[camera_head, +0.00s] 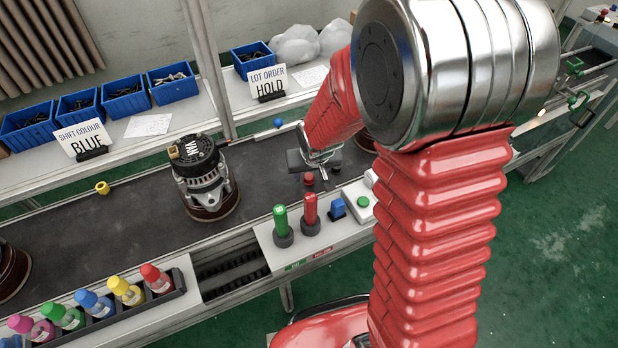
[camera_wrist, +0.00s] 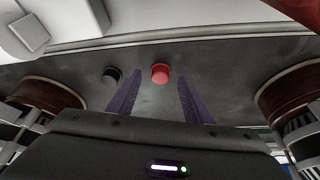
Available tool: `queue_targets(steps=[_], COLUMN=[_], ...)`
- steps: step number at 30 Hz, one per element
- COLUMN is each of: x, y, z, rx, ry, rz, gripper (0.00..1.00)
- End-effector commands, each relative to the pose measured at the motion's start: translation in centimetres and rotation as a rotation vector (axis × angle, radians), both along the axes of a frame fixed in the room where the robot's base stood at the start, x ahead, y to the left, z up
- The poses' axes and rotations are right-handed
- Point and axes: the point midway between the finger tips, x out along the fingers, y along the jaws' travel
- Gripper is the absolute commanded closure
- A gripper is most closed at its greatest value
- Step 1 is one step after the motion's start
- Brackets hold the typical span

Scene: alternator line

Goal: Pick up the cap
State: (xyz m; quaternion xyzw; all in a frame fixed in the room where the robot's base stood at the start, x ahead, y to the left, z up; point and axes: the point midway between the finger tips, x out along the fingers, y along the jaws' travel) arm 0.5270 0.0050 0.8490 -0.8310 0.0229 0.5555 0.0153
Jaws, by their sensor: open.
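A red cap (camera_wrist: 160,73) lies on the dark belt, between and just beyond the fingertips of my gripper (camera_wrist: 158,84) in the wrist view. A black cap (camera_wrist: 112,76) lies left of it, outside the left finger. In the head view the red cap (camera_head: 308,178) shows just in front of my gripper (camera_head: 318,172), which hangs low over the belt. My gripper is open and empty. A blue cap (camera_head: 278,123) and a yellow cap (camera_head: 102,187) lie farther off on the belt.
An alternator (camera_head: 203,178) stands on the belt to the left of my gripper. A rack of coloured bottles (camera_head: 98,308) is at the lower left.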

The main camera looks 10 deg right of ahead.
Motion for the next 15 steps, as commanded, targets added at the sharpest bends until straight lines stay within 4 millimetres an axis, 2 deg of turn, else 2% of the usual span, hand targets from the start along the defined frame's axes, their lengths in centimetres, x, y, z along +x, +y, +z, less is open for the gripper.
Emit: queue_targets(steps=[5, 15], x=[0.47, 0.54], y=[-0.05, -0.04], z=[-1.18, -1.26], rx=[0.000, 0.000], ry=[0.001, 0.000], rz=[0.000, 0.000], gripper=[0.54, 0.54])
